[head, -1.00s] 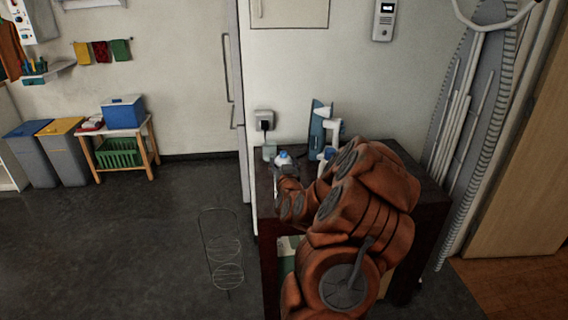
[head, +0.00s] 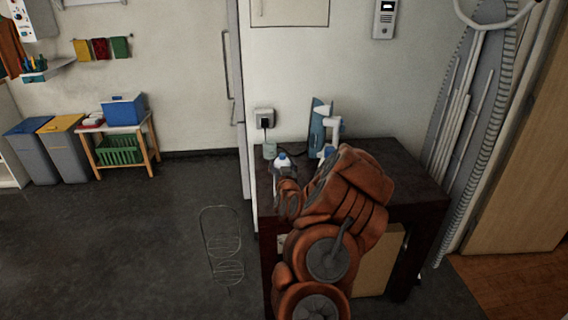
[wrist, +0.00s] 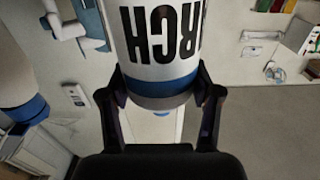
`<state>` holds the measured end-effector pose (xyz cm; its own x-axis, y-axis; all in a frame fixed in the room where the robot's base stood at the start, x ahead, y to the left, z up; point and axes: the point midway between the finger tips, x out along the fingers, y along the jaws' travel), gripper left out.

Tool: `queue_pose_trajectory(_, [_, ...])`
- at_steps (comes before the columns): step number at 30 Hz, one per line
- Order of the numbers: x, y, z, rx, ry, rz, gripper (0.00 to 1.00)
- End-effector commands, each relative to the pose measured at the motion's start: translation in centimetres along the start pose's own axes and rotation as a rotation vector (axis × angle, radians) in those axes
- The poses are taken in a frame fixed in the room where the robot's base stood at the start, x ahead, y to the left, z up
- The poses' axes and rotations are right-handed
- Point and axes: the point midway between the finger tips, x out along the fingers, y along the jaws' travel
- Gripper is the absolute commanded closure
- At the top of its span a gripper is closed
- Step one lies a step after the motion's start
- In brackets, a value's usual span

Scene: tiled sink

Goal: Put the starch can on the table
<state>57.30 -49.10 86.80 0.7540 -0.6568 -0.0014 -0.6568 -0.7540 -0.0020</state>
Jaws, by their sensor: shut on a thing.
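The starch can (wrist: 160,45) fills the top middle of the wrist view. It is white with large black letters and a blue band near one end. The two dark fingers of my gripper (wrist: 160,100) press on it from both sides at the blue band. In the head view my gripper (head: 284,172) is at the left part of the dark table (head: 405,165), with a white and blue top (head: 283,160) showing just behind it. My arm hides much of the table. I cannot tell whether the can touches the tabletop.
A small pale cup (head: 269,150) is at the back left. The table's right side is clear. An ironing board (head: 475,110) leans at the right, and a wire rack (head: 222,245) is on the floor.

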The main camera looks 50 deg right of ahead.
Motion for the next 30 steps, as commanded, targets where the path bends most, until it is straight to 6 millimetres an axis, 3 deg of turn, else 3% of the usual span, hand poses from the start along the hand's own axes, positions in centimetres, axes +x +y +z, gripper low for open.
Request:
queue_pose_trajectory(11, [0.02,0.00,0.26,-0.001,0.003,0.000,1.00])
queue_pose_trajectory(12, [0.02,-0.01,0.19,-0.001,0.003,0.000,0.34])
queue_pose_trajectory(18, [0.01,-0.01,0.18,-0.001,0.002,0.000,0.13])
queue_pose_trajectory(30, [0.01,-0.02,-0.10,0.000,0.002,0.000,0.12])
